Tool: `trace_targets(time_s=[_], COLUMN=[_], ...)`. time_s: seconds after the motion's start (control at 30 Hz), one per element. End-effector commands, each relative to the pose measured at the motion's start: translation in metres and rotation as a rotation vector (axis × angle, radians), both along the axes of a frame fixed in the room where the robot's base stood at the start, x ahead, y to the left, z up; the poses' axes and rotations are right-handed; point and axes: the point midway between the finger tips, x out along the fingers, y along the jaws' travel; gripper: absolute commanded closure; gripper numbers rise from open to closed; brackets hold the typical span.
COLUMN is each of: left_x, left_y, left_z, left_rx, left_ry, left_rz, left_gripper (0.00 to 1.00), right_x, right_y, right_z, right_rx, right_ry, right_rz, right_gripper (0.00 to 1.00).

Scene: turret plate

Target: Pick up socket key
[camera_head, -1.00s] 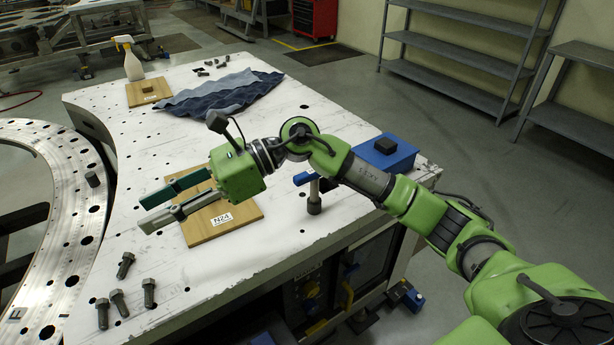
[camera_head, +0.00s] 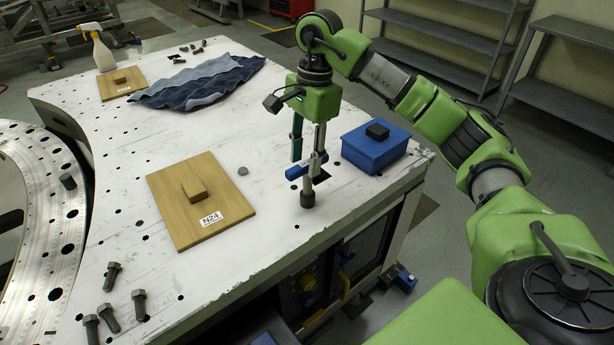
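The socket key (camera_head: 307,194) stands upright near the right front edge of the white table, with a blue crossbar on top and a dark grey socket at its foot. My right gripper (camera_head: 308,162) points straight down over it, one dark green finger and one grey finger at the level of the blue crossbar. The fingers are apart and look open; I cannot tell whether either touches the key. The fingers and crossbar partly hide each other. My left gripper is not in view.
A blue box (camera_head: 372,150) with a black knob stands close right of the key. A wooden board (camera_head: 180,222) labelled N24 lies to the left. Several bolts (camera_head: 111,278) stand at the front left. A blue cloth (camera_head: 190,85) and a spray bottle (camera_head: 102,52) are farther back.

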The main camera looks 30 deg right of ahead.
Motion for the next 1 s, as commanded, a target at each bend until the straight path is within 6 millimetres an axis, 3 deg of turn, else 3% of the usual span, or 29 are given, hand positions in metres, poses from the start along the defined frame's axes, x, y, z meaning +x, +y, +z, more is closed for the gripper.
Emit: trace_targets(time_s=[0.1, 0.37, 0.63, 0.93, 0.97, 1.0], left_x=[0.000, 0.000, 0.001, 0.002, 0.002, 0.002], left_y=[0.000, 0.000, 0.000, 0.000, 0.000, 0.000], left_z=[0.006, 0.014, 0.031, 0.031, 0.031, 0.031], left_rx=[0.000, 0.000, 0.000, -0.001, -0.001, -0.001], left_ry=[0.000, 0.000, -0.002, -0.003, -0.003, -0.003], left_rz=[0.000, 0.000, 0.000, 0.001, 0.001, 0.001], left_gripper=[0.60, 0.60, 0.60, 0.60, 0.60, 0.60], right_x=[0.000, -0.002, -0.003, -0.003, -0.003, -0.003], right_y=[0.002, 0.002, 0.002, 0.003, 0.003, 0.003], right_z=[-0.016, -0.034, -0.071, -0.079, -0.079, -0.079], right_rx=[0.001, 0.002, 0.002, 0.002, 0.002, 0.002], right_ry=[0.001, 0.002, 0.001, -0.002, -0.002, -0.002], right_rz=[-0.001, -0.001, 0.000, 0.000, 0.000, 0.000], right_gripper=[0.65, 0.65, 0.65, 0.65, 0.68, 0.78])
